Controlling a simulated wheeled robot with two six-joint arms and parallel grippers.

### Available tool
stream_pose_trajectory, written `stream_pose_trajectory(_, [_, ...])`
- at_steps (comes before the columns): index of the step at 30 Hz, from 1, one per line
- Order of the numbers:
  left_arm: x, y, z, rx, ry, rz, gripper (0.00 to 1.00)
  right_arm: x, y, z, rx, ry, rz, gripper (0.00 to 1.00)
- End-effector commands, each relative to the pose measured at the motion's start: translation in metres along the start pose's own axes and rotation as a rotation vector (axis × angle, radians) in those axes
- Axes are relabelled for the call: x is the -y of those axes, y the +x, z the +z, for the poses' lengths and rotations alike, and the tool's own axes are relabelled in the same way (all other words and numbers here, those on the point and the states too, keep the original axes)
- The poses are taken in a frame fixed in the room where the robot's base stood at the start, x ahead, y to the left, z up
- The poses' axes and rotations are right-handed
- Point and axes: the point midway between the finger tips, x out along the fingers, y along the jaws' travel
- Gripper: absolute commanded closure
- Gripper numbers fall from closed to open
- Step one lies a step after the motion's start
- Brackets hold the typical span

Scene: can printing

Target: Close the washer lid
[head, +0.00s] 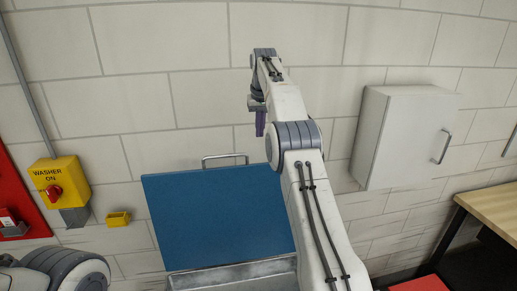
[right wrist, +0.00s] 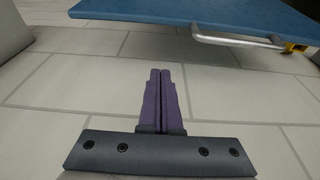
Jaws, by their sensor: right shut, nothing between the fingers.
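The washer lid (head: 218,215) is a flat blue panel with a metal handle (head: 225,157) on its top edge. It stands raised in front of the tiled wall, above the grey metal washer rim (head: 235,276). My right gripper (head: 260,124) is above the lid's top edge, near the handle and apart from it. In the right wrist view its purple fingers (right wrist: 161,85) are shut with nothing between them. The blue lid (right wrist: 200,12) and its handle (right wrist: 235,40) show at the top of that view. Only part of my left arm shows at lower left; its gripper is out of view.
A yellow "WASHER ON" box (head: 58,183) with a red switch is on the wall at left, beside a small yellow block (head: 119,219). A white cabinet (head: 402,137) hangs at right, above a wooden table (head: 492,200).

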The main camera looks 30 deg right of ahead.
Motion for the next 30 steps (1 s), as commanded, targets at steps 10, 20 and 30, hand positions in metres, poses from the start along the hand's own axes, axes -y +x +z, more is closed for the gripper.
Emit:
stream_pose_trajectory(10, [0.002,0.021,0.001,0.000,0.001,0.000,0.50,0.004,0.063,0.001,0.003,-0.004,-0.001,1.00])
stream_pose_trajectory(20, [0.002,0.027,0.001,-0.001,0.001,0.000,0.50,0.002,0.093,0.011,-0.003,-0.002,-0.001,1.00])
stream_pose_trajectory(30, [0.002,0.027,0.001,-0.001,0.002,0.000,0.50,0.001,0.085,0.033,-0.001,-0.001,-0.001,1.00])
